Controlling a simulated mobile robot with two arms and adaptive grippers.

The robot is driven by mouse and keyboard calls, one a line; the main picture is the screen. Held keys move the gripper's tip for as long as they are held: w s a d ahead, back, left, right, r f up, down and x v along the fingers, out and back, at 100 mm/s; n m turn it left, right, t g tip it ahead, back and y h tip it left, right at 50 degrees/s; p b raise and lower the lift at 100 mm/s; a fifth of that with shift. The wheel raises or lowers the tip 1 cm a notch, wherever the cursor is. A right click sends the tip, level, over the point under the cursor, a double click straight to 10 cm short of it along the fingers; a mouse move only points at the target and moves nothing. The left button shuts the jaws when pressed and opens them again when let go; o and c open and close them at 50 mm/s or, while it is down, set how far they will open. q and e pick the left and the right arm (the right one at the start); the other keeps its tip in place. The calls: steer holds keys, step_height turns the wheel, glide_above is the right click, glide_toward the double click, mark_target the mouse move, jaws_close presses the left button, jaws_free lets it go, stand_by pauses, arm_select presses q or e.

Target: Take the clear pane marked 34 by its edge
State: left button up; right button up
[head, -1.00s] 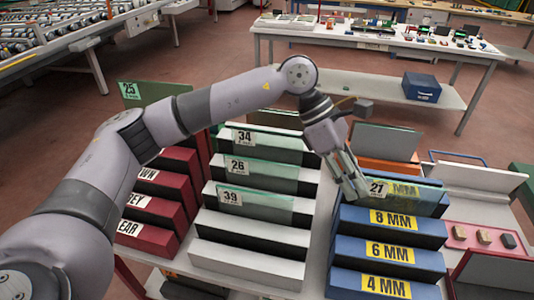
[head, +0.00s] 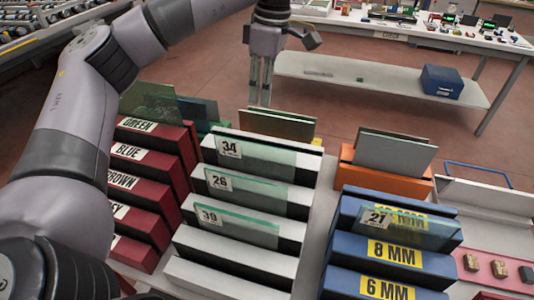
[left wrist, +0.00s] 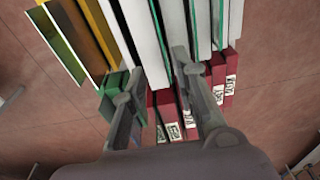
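The clear pane marked 34 (head: 268,162) stands upright in the rearmost labelled slot of the white stepped rack (head: 235,277), its label at the left end. My right gripper is not in view.
An orange holder (head: 365,180) with grey panes is behind the blue rack. More panes (head: 277,124) stand behind pane 34, near my gripper.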

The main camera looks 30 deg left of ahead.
arm_select(q)
glide_toward(254, 145)
steer(key=f, duration=0.5)
steer(key=shift+a+p, duration=0.25)
steer(key=shift+p, duration=0.15)
steer(key=shift+f, duration=0.1)
steer(key=f+p, duration=0.1)
steer(key=f, duration=0.1)
steer(key=a+f+p, duration=0.1)
steer(key=f, duration=0.1)
steer(key=shift+s+f, duration=0.1)
steer(key=shift+f, duration=0.45)
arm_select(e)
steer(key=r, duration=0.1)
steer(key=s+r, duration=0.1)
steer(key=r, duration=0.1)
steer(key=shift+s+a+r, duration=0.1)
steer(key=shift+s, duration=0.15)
arm_select(q)
steer(key=shift+c, duration=0.2)
